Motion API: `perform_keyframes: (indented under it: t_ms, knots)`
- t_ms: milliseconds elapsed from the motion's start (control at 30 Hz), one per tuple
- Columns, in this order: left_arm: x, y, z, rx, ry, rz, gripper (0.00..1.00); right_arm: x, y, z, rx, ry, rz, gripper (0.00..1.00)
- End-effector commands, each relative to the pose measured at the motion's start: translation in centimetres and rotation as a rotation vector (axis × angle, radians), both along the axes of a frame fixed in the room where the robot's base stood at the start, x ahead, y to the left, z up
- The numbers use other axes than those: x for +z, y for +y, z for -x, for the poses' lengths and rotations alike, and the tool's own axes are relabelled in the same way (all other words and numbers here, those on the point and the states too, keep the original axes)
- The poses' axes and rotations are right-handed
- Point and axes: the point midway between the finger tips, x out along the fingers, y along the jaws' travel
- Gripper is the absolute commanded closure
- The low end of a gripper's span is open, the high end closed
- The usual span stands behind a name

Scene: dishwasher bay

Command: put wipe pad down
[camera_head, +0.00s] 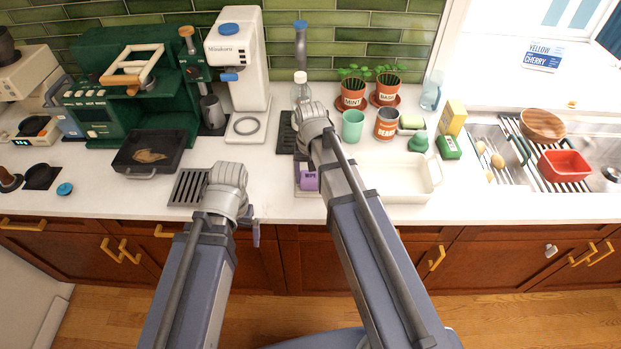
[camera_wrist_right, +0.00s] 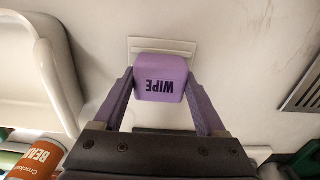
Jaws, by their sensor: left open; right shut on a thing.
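The purple wipe pad (camera_wrist_right: 160,85), printed "WIPE", sits between the two fingers of my right gripper (camera_wrist_right: 160,92), which is shut on it. In the head view the wipe pad (camera_head: 309,181) shows over the counter's front part, left of my right forearm, which hides part of the gripper. A pale flat rectangular plate (camera_wrist_right: 150,45) lies on the counter just beyond the pad in the wrist view. I cannot tell whether pad and plate touch. My left gripper (camera_head: 254,226) is open and empty at the counter's front edge.
A cream tray (camera_head: 405,195) stands right of the pad. A dark slotted grate (camera_head: 187,187) lies to the left. A mint-green cup (camera_head: 352,125) and an orange-brown can (camera_head: 387,124) stand behind the tray. Bare counter (camera_head: 270,180) lies between the left gripper and the pad.

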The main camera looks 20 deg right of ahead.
Motion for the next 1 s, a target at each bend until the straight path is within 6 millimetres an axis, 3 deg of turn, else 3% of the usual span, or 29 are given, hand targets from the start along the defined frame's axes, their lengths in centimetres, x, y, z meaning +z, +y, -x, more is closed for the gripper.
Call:
perform_keyframes:
  t_ms: [200,233,433,767,1000]
  knots:
    - [-0.5,0.0,0.0,0.0,0.0,0.0,0.0,-0.5,0.0,0.0,0.0,0.0,0.0,0.8]
    - [-0.3,0.0,0.0,0.0,0.0,0.0,0.0,-0.3,0.0,0.0,0.0,0.0,0.0,0.23]
    - [-0.3,0.0,0.0,0.0,0.0,0.0,0.0,-0.3,0.0,0.0,0.0,0.0,0.0,0.0]
    - [-0.1,0.0,0.0,0.0,0.0,0.0,0.0,-0.1,0.0,0.0,0.0,0.0,0.0,0.0]
    - [1.5,0.0,0.0,0.0,0.0,0.0,0.0,1.5,0.0,0.0,0.0,0.0,0.0,0.0]
